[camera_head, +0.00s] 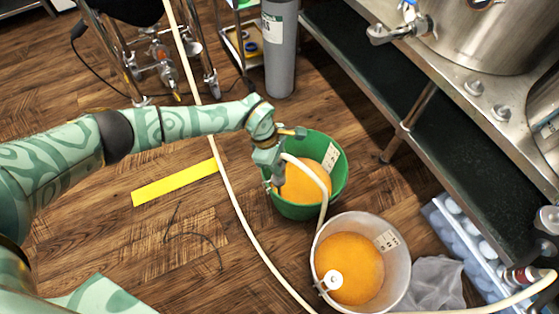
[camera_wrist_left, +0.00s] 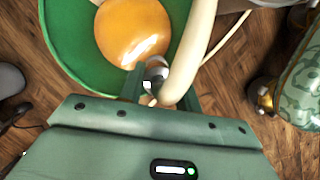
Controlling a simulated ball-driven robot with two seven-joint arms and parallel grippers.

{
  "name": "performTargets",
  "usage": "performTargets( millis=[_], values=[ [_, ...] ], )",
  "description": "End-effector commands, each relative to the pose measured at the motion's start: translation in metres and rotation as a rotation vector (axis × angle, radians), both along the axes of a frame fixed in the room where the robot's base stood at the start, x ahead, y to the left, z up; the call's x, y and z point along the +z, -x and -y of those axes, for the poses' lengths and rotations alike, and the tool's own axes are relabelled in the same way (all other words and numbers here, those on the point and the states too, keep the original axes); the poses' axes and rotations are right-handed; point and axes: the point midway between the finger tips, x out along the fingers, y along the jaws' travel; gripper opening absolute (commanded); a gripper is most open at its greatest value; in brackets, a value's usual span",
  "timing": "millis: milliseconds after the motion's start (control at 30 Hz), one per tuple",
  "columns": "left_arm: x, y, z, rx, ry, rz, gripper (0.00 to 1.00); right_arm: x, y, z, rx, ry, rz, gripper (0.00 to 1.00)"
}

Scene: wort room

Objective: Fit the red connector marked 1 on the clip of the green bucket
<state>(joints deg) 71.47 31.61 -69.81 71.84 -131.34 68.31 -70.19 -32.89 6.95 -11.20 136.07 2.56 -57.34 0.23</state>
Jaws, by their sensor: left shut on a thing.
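The green bucket (camera_head: 341,178) stands on the floor with orange liquid in it; it also shows in the wrist view (camera_wrist_left: 62,45). My left gripper (camera_head: 278,183) is at its left rim, pointing down. In the wrist view the jaws (camera_wrist_left: 148,88) are shut on the end of a pale hose (camera_wrist_left: 182,70), with a grey-white fitting (camera_wrist_left: 156,66) beside it. I see no red or number 1 on this end. The bucket's clip is hidden behind the gripper. A red and white piece (camera_head: 516,275) lies by a hose at far right; its marking is unreadable. My right gripper is out of view.
A white bucket (camera_head: 401,270) with orange liquid and a round white tag (camera_head: 333,280) stands close in front. A pale hose (camera_head: 240,215) crosses the floor. A yellow strip (camera_head: 170,185) lies left. A grey cylinder (camera_head: 280,55) and steel bench (camera_head: 350,60) stand behind.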

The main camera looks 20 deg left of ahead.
Motion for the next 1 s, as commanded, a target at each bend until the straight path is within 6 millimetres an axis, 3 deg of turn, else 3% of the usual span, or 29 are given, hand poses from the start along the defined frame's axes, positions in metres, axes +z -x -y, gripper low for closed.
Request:
performTargets(
  millis=[1000],
  values=[
    [-0.02,0.0,0.0,0.0,0.001,-0.001,0.06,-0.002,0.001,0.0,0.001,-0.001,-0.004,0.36]
  ],
)
